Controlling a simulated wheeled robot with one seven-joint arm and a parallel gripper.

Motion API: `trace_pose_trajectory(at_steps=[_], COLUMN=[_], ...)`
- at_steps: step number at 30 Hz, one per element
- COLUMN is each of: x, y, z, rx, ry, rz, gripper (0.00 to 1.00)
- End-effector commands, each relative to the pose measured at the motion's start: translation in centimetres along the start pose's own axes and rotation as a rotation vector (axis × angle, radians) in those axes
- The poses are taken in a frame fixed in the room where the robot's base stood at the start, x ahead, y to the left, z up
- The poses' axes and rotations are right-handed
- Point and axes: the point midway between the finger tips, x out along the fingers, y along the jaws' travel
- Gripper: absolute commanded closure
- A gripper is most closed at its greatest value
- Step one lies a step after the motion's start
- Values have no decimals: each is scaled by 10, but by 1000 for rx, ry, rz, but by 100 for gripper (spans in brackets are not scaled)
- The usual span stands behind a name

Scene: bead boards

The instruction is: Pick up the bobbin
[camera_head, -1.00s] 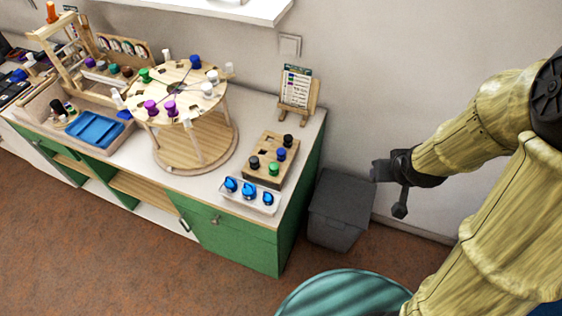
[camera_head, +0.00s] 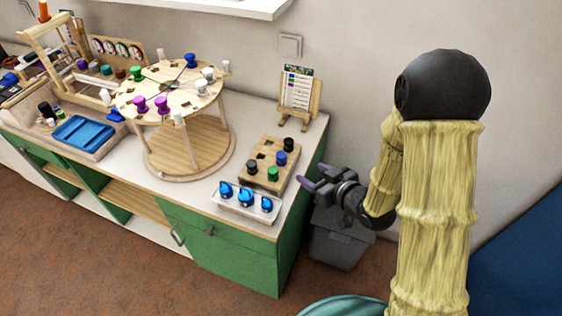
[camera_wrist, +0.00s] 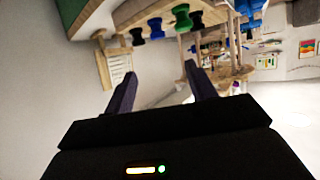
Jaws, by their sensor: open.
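Several bobbins are in view, and I cannot tell which one the task names. On the wooden peg block (camera_head: 263,153) stand a green bobbin (camera_head: 272,174), a blue bobbin (camera_head: 281,159) and two black bobbins, one at the front (camera_head: 251,167) and one at the back (camera_head: 288,144). My gripper (camera_head: 312,177) is open and empty, just right of the block beyond the counter's right edge. In the wrist view, the green bobbin (camera_wrist: 193,20), blue bobbin (camera_wrist: 155,28) and a black bobbin (camera_wrist: 137,36) appear upside down beyond my open fingers (camera_wrist: 162,85).
A round wooden stand (camera_head: 200,149) carries purple, white, green and blue bobbins. A white tray (camera_head: 241,211) with several blue pieces lies in front of the block. A card on an easel (camera_head: 298,95) stands behind it. A grey bin (camera_head: 340,242) is below my gripper.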

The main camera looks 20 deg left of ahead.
Motion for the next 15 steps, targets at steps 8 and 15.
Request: trace_pose_trajectory(at_steps=[8, 15], x=[23, 66], y=[0, 0], z=[-1, -1], rx=[-1, -2], ry=[-2, -1], rz=[-2, -1], gripper=[44, 44])
